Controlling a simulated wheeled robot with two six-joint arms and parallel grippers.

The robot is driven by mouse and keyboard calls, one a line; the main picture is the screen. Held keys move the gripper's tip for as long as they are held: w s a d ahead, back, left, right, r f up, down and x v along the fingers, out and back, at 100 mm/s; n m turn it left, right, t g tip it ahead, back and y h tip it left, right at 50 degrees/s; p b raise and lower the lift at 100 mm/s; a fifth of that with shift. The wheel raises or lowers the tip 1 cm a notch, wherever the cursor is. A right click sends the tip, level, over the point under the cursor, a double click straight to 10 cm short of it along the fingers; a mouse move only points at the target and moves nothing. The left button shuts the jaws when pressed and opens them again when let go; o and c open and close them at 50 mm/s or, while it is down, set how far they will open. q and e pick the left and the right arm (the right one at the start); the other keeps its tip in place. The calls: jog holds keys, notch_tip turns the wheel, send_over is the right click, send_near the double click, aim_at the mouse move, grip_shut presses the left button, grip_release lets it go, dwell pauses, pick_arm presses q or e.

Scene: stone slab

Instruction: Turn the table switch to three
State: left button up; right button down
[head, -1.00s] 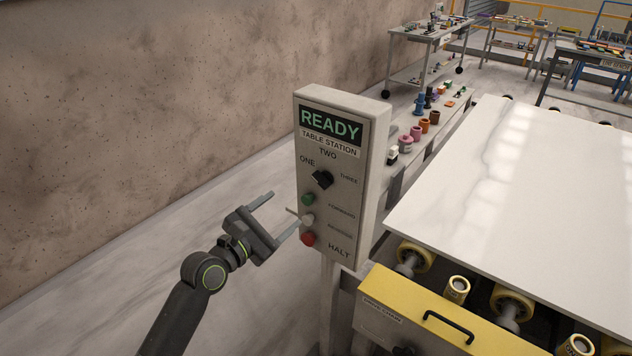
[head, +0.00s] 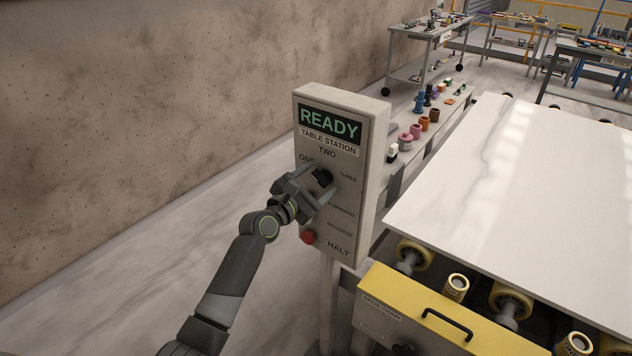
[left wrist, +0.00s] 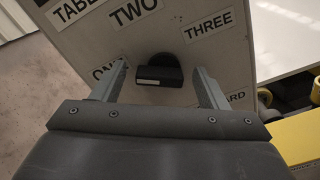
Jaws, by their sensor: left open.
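The table switch is a black rotary knob (head: 324,177) on the grey table station panel (head: 371,190), with labels ONE, TWO and THREE around it. In the left wrist view the knob (left wrist: 159,74) shows between the fingers, with a pale mark on its face toward the left. My left gripper (head: 312,184) is open at the panel, its fingers on either side of the knob. In the left wrist view the gripper (left wrist: 165,82) has a gap between each finger and the knob. My right gripper is not in view.
The red HALT button (head: 308,237) is below the knob; the buttons between are hidden by my gripper. The display (head: 329,124) reads READY.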

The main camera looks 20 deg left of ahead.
pick_arm(q)
jog(key=c, duration=1)
